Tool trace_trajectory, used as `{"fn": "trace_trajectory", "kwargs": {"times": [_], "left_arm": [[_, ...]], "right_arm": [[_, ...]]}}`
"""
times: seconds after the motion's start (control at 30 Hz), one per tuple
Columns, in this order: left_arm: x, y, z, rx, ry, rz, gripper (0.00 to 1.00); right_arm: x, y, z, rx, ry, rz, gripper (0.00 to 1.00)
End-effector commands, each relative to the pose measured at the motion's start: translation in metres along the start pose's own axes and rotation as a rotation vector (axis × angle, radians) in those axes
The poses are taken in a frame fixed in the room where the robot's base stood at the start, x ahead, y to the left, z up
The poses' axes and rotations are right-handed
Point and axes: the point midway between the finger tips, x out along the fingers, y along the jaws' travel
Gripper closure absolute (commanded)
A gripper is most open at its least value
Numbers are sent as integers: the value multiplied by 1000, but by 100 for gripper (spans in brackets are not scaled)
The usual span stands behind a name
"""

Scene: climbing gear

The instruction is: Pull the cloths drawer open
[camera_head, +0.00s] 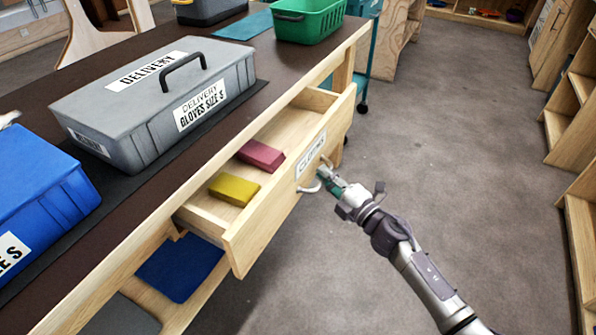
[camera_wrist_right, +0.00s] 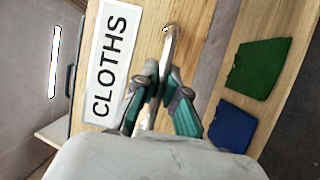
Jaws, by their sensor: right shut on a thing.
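The cloths drawer (camera_head: 262,222) is a light wooden drawer under the dark-topped bench, and it stands well out from the bench. A pink cloth (camera_head: 261,155) and a yellow cloth (camera_head: 234,189) lie inside it. Its front carries a white CLOTHS label (camera_wrist_right: 108,65) and a metal handle (camera_wrist_right: 168,45). My right gripper (camera_head: 328,181) is at the drawer front, shut on the handle. In the right wrist view its teal-padded fingers (camera_wrist_right: 160,95) close around the handle beside the label. My left gripper is not in view.
A grey delivery case (camera_head: 130,135), a blue case (camera_head: 40,200) and a green basket (camera_head: 310,20) stand on the bench (camera_head: 110,215). A blue folded cloth (camera_head: 180,267) lies on a shelf below the drawer. The grey floor to the right is clear; wooden shelves (camera_head: 580,130) line the far right.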

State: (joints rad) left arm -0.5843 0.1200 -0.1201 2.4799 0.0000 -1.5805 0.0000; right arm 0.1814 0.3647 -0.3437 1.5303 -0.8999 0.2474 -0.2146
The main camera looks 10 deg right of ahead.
Motion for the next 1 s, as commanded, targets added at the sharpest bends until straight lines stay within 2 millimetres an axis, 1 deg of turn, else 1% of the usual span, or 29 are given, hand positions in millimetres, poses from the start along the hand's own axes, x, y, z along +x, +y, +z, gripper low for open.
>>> {"fn": "trace_trajectory", "kwargs": {"times": [0.03, 0.17, 0.3, 0.5, 0.7, 0.83, 1.0], "left_arm": [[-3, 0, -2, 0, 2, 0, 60], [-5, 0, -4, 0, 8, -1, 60], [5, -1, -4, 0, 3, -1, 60], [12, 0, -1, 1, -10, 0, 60], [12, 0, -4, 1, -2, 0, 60], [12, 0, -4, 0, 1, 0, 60], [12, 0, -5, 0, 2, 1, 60]], "right_arm": [[-14, 0, 5, 1, 4, -5, 100], [-48, 3, 18, 2, 5, -5, 100], [-82, 6, 32, 1, 5, -5, 100], [-123, 10, 50, 1, 6, -4, 100], [-150, 13, 61, 3, 6, -2, 100], [-160, 14, 66, 3, 5, -2, 100], [-165, 16, 68, 3, 6, 0, 100]]}}
